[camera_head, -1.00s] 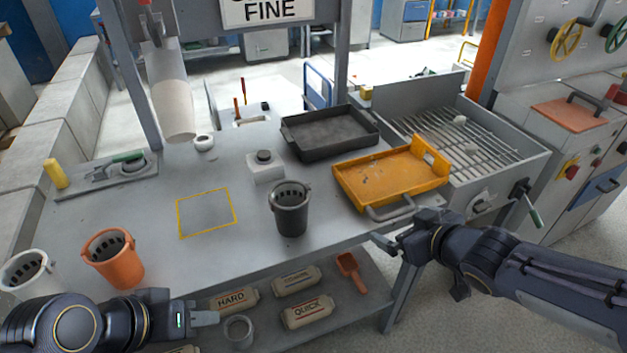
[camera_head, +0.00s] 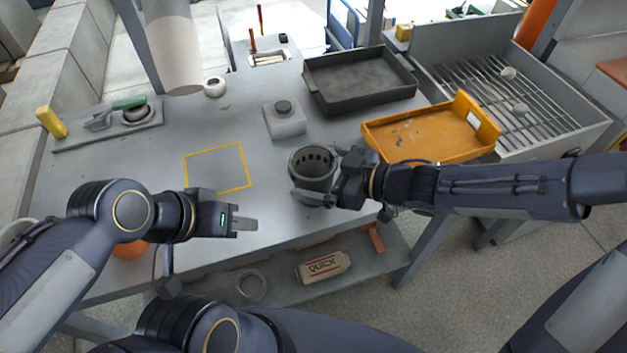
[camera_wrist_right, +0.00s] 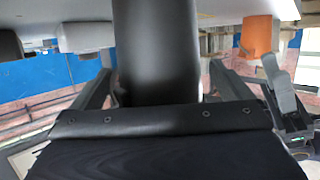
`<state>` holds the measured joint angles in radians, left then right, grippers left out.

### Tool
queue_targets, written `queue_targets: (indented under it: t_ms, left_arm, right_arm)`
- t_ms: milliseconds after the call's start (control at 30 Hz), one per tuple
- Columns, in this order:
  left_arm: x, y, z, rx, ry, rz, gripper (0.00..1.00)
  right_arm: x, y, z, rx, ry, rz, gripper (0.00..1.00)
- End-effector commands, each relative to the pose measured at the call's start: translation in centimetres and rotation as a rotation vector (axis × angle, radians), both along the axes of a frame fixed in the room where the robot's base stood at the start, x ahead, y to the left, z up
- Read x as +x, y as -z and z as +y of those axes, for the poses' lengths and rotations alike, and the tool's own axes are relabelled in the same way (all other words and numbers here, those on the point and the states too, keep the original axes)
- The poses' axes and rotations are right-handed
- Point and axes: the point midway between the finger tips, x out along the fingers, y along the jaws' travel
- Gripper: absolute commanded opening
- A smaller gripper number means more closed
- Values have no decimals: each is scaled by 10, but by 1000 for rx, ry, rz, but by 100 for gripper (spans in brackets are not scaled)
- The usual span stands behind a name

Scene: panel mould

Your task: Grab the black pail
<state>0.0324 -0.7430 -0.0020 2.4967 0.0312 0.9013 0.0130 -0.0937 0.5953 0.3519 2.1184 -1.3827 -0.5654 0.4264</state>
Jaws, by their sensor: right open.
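The black pail (camera_head: 312,163) stands upright on the grey table near its front edge, right of the yellow outlined square. My right gripper (camera_head: 318,176) reaches it from the right, with one finger in front of the pail and the other towards its back. In the right wrist view the dark pail (camera_wrist_right: 155,45) fills the middle between the two spread fingers. The jaws are open around it; I cannot tell whether they touch it. My left gripper (camera_head: 245,224) hangs over the table's front left, apart from the pail; its jaw opening is unclear.
A yellow tray (camera_head: 425,138) lies just behind my right forearm, and a black tray (camera_head: 358,80) stands behind it. A grey block with a knob (camera_head: 284,120) is behind the pail. An orange pail (camera_head: 130,250) is mostly hidden by my left arm. The yellow square (camera_head: 217,168) is empty.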

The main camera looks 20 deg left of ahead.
Motion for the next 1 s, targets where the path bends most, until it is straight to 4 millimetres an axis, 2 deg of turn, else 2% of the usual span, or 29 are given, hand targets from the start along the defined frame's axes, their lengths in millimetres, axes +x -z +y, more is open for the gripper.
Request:
queue_targets:
  t_ms: [100, 367, 733, 1000]
  left_arm:
    - [0, 3, 0, 0, 0, 0, 36]
    - [0, 2, 0, 0, 0, 0, 36]
    - [0, 2, 0, 0, 0, 0, 36]
    - [0, 2, 0, 0, 0, 0, 36]
  right_arm:
    - [2, 4, 10, -1, 0, 0, 98]
    - [3, 4, 11, -1, 2, 0, 97]
    - [3, 4, 11, -1, 2, 0, 49]
    - [3, 1, 11, 0, 2, -1, 49]
